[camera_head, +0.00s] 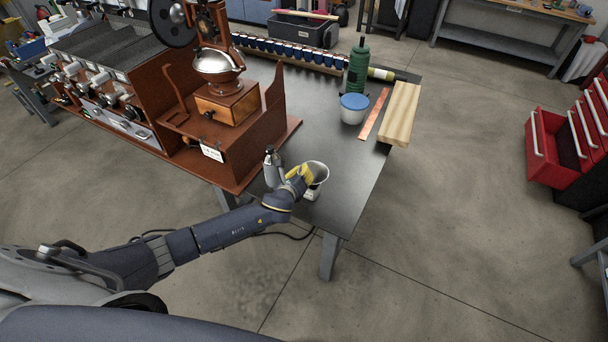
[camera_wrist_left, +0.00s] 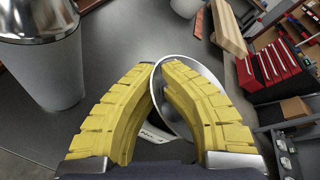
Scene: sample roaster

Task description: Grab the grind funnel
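The grind funnel (camera_head: 320,171), a silvery cone-shaped cup on a pale base, stands near the front edge of the dark table. In the left wrist view its round metal rim (camera_wrist_left: 203,68) shows behind and between the yellow fingers. My left gripper (camera_head: 305,173) is at the funnel's left side. In the left wrist view its fingertips (camera_wrist_left: 163,68) come together with the near rim between them, one finger outside and one over the inside. The fingers hide part of the funnel. My right gripper is in neither view.
A grey metal canister (camera_head: 271,168) stands close left of the funnel. The wooden grinder (camera_head: 227,105) on its brown stand is behind it. A blue-lidded tub (camera_head: 354,108), copper strip (camera_head: 374,115) and wood block (camera_head: 400,113) lie farther back. The table right of the funnel is clear.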

